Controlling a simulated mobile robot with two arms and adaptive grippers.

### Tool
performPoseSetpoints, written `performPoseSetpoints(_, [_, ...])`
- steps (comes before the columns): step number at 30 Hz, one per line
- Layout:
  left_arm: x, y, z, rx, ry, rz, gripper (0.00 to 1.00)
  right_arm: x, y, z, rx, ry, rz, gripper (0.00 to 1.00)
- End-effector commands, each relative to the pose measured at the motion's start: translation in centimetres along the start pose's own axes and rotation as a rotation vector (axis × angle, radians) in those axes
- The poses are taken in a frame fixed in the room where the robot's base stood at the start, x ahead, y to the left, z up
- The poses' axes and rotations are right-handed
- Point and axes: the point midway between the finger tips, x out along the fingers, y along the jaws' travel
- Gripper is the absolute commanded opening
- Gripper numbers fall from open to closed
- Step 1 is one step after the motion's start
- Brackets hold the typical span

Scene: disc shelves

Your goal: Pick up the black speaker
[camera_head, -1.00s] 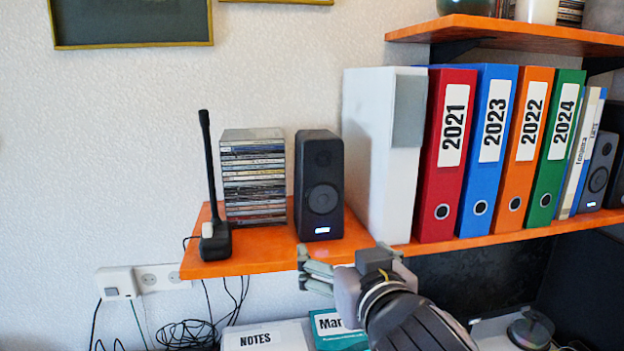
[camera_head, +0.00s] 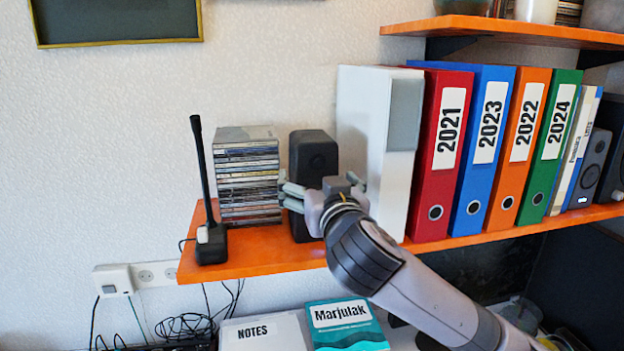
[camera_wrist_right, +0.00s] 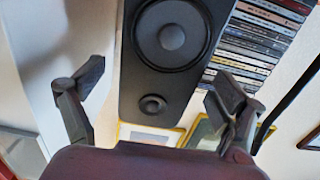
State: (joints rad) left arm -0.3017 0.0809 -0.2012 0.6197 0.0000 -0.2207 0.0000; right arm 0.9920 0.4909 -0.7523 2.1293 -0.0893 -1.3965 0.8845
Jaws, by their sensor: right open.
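The black speaker (camera_head: 313,158) stands upright on the orange shelf, between the CD stack and the white binder. My right gripper (camera_head: 300,195) is in front of its lower half and hides much of it. In the right wrist view the speaker (camera_wrist_right: 170,70) shows its large and small cones. There my right gripper (camera_wrist_right: 160,92) is open, with one finger to each side of the speaker's front. The picture does not show clearly whether a finger touches it. My left gripper is not in view.
The CD stack (camera_head: 248,178) and a black antenna device (camera_head: 207,205) stand left of the speaker. A white binder (camera_head: 365,120) stands close on its right, then several coloured binders. The orange shelf (camera_head: 255,255) has free room at its front left.

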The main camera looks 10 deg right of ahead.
Motion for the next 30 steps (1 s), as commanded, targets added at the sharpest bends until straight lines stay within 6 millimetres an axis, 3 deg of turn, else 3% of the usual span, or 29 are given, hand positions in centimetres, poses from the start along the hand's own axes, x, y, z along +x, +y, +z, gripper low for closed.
performPoseSetpoints(9, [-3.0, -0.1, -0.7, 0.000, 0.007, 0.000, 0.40, 3.4, 0.1, -0.2, -0.004, -0.002, 0.003, 0.91])
performPoseSetpoints(14, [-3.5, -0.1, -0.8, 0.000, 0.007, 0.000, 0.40, 5.2, 0.0, 0.1, -0.002, -0.001, 0.002, 0.91])
performPoseSetpoints(22, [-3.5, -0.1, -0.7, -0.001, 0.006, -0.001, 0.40, 5.4, 0.0, 0.4, -0.001, 0.000, 0.000, 0.91])
performPoseSetpoints(30, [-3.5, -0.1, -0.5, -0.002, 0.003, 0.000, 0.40, 5.4, 0.0, 0.4, -0.001, 0.000, 0.000, 0.72])
